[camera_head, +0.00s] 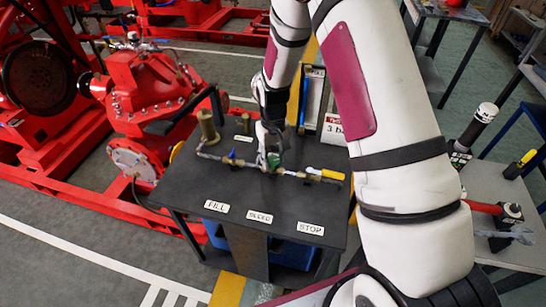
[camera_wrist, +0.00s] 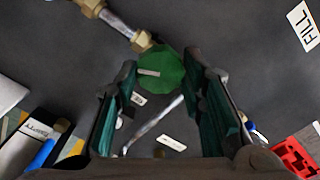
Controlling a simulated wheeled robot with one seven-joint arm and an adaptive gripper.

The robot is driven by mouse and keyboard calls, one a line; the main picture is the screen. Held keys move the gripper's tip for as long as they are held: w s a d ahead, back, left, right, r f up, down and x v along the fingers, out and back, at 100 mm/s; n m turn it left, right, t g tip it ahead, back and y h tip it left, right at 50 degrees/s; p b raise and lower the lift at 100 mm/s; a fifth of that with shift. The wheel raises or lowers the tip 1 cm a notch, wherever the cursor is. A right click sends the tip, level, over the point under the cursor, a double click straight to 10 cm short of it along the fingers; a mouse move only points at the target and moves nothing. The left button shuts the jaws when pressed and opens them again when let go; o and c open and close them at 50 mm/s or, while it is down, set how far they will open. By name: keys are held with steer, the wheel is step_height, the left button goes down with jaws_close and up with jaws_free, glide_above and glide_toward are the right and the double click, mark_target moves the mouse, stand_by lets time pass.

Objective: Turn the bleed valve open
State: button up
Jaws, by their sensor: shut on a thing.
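The bleed valve (camera_head: 274,161) is the green-handled valve in the middle of the pipe run on the dark table, behind the BLEED label. In the wrist view its round green knob (camera_wrist: 160,70) sits between the tips of my gripper (camera_wrist: 166,80). The fingers are closed in on the knob from both sides. In the head view my gripper (camera_head: 267,146) reaches down onto the valve from above, and my arm and fingers hide part of it. The knob's turn angle cannot be told.
A blue-handled valve (camera_head: 232,154) lies left of the green one, and a yellow-handled valve (camera_head: 325,174) lies right. The table (camera_head: 185,184) carries FILL (camera_head: 216,206), BLEED (camera_head: 259,217) and STOP (camera_head: 310,228) labels. A red pump (camera_head: 150,92) stands at the left.

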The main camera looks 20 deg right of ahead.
mark_target(273, 160)
steer(key=o, duration=1.1)
steer(key=shift+o, duration=0.2)
step_height(273, 160, up, 12)
